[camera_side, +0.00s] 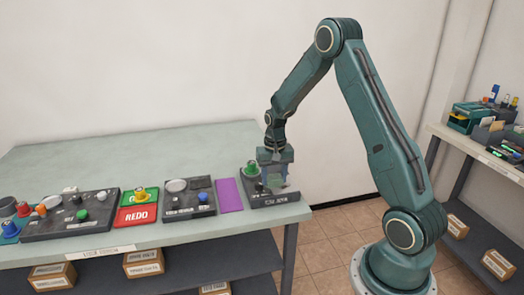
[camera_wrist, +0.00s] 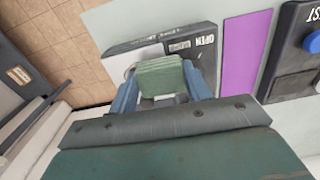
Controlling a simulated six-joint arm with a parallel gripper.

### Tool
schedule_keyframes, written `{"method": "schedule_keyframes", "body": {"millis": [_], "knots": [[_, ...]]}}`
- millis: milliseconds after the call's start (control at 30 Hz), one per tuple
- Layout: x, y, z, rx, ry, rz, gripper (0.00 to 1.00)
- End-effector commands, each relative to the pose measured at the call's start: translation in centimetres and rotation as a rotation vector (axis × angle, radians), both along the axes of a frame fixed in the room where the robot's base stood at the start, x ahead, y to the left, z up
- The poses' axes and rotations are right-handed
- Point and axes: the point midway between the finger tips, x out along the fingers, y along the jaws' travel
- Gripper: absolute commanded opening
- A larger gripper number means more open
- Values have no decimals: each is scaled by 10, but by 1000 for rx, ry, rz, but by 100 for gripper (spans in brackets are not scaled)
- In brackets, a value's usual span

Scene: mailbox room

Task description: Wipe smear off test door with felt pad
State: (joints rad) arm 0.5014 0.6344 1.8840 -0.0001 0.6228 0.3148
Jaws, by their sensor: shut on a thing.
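My gripper (camera_side: 275,178) is at the right end of the bench, low over a dark panel (camera_side: 282,200) with a white-lettered front label. In the wrist view my gripper's blue fingers (camera_wrist: 162,95) are shut on a green felt pad (camera_wrist: 160,76). The pad is in front of or over the same panel (camera_wrist: 203,60), beside a pale plate (camera_wrist: 122,62) that may be the test door. I cannot tell whether the pad touches it. No smear can be made out; the pad and fingers hide part of the plate.
A green knob-like piece (camera_side: 252,168) stands at the panel's left. A purple strip (camera_side: 229,195) lies left of it, then a dark panel with a blue button (camera_side: 203,197), red and green REDO plates (camera_side: 137,214) and another control panel (camera_side: 70,216). The rear bench top (camera_side: 120,158) is clear.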

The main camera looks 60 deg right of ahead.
Motion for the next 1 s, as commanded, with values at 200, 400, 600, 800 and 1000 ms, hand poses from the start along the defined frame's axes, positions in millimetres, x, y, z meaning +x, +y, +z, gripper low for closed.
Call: {"method": "schedule_keyframes", "body": {"millis": [200,400,600,800,1000], "knots": [[-7,-7,-18,0,1,-3,27],[-20,-20,-18,0,1,-3,27],[-33,-33,-18,0,1,-4,27],[-46,-46,-18,0,1,-3,27],[-42,-42,-18,1,1,4,27]]}}
